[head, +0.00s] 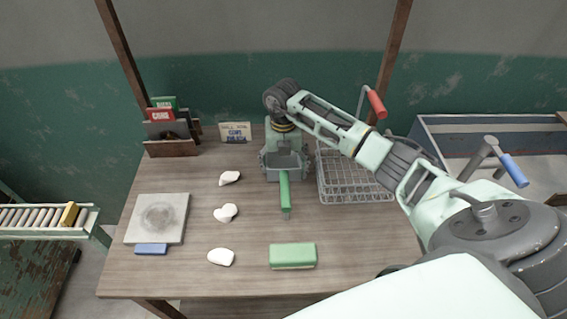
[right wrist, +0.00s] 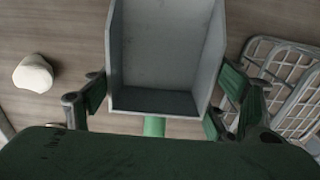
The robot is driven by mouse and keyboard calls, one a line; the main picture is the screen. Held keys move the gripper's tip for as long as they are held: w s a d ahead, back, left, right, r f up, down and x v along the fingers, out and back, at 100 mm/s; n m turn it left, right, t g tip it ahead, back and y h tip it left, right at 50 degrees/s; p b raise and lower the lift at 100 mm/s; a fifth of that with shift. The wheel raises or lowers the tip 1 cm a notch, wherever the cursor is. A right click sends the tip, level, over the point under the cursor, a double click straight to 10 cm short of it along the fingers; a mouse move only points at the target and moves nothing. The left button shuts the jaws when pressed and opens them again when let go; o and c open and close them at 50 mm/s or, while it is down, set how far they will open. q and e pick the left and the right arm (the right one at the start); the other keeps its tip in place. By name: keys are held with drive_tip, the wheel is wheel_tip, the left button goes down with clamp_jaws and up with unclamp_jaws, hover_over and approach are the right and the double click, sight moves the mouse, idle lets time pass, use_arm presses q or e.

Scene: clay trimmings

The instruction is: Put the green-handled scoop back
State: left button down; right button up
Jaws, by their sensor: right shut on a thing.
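The green-handled scoop has a grey, open, box-like pan (head: 284,161) and a green handle (head: 285,190) that points toward the front of the table. My right gripper (head: 283,166) is shut on the pan, with a finger at each side. In the right wrist view, the grey pan (right wrist: 165,50) fills the middle between the fingers, and a short bit of green handle shows below it. The pan looks empty. I cannot tell whether the scoop touches the table. My left gripper is out of view.
A wire basket (head: 350,178) stands close right of the scoop. Three white lumps (head: 225,212) lie to its left, a green block (head: 293,256) in front. A square slab (head: 172,232) with a blue piece (head: 151,249) is at left. A card (head: 235,132) and book rack (head: 172,148) stand behind.

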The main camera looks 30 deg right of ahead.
drive_tip(key=shift+f, duration=0.1)
drive_tip(key=o, duration=1.3)
wheel_tip(320, 180, up, 12)
drive_tip(key=p, duration=0.8)
drive_tip(key=shift+p, duration=0.35)
